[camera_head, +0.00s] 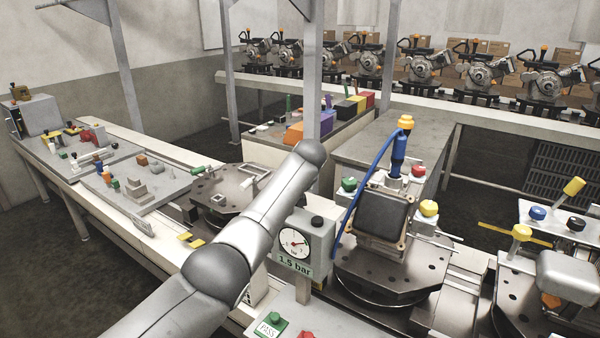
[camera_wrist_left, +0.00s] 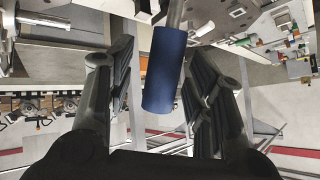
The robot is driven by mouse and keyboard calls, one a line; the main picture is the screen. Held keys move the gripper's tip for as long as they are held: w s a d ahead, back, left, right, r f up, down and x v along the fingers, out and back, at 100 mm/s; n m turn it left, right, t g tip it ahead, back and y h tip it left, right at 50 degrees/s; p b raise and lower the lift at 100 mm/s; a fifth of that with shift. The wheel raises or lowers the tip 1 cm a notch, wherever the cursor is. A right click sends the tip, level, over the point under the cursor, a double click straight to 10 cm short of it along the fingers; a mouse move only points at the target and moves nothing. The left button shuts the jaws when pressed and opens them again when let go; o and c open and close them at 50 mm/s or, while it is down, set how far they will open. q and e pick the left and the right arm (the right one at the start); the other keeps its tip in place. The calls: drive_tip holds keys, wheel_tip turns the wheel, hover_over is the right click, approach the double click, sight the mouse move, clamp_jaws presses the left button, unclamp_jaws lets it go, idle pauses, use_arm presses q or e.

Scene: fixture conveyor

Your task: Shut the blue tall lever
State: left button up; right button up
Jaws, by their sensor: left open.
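The tall lever's blue cylindrical grip (camera_wrist_left: 165,70) shows in the left wrist view on a thin metal rod. It lies between the two dark fingers of my left gripper (camera_wrist_left: 162,52), which is open, with a visible gap to each finger. I cannot tell how near the grip is in depth. In the head view my left arm reaches in from the bottom, and its gripper is hidden behind the arm. The lever's grip cannot be made out for certain there. My right gripper is in neither view.
A gauge box (camera_head: 294,243) reading 1.5 bar stands right of my arm. Beyond it, a round fixture (camera_head: 387,280) carries a dark block (camera_head: 383,213), a blue hose (camera_head: 362,172) and an upright blue part with an orange top (camera_head: 405,122). A green button (camera_head: 277,322) lies in front.

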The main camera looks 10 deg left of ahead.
use_arm(q)
drive_tip(key=v, duration=1)
drive_tip(key=shift+s, duration=0.2)
